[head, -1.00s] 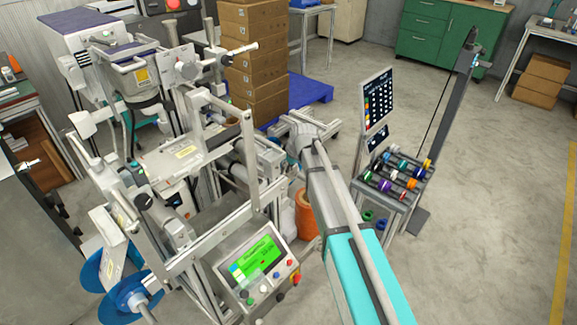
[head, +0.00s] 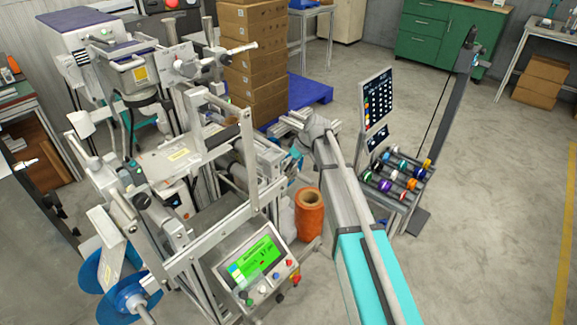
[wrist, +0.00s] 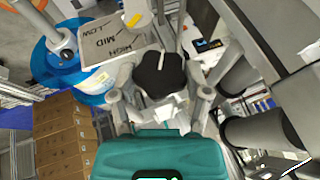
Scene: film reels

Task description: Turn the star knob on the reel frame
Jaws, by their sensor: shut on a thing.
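The black star knob (wrist: 162,74) is in the middle of the wrist view, with a pale line on its face pointing up the picture. My gripper (wrist: 160,92) has a finger on each side of the knob and is shut on it. A pale plate (wrist: 118,52) lettered LOW, MID and HIGH is at the left of the knob. In the head view the reel frame (head: 197,255) stands left of my arm. A teal part of my gripper shows behind its upright, and its fingertips and the knob are hidden there.
Blue reels (head: 128,297) hang at the frame's lower left. A green-lit control panel (head: 252,262) faces front. An orange roll (head: 309,212) stands close by my arm. A rack of coloured reels (head: 395,178) is to the right. The floor (head: 480,230) at the right is clear.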

